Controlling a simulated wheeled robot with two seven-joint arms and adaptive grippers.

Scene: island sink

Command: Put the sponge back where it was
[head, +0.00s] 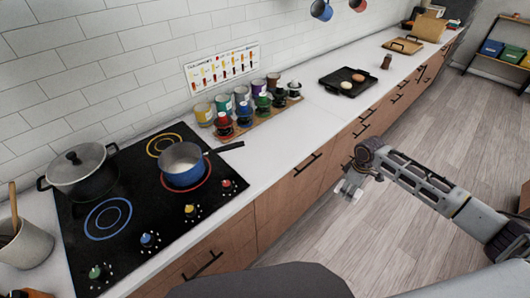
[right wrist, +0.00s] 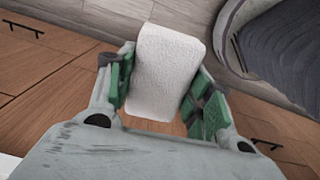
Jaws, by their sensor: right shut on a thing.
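The sponge (right wrist: 164,72) is a white, rough-textured block. In the right wrist view it sits between the green-padded fingers of my right gripper (right wrist: 165,88), which is shut on it. In the head view my right gripper (head: 349,188) is over the floor, in front of the wooden drawers and below the counter top. My left gripper is not in view.
The counter (head: 290,133) runs along the tiled wall. On it are a stove (head: 130,190) with a dark lidded pot (head: 83,170) and a saucepan (head: 183,165), several spice jars (head: 245,113), and a black tray (head: 345,88) with two round items. The floor (head: 420,130) at right is clear.

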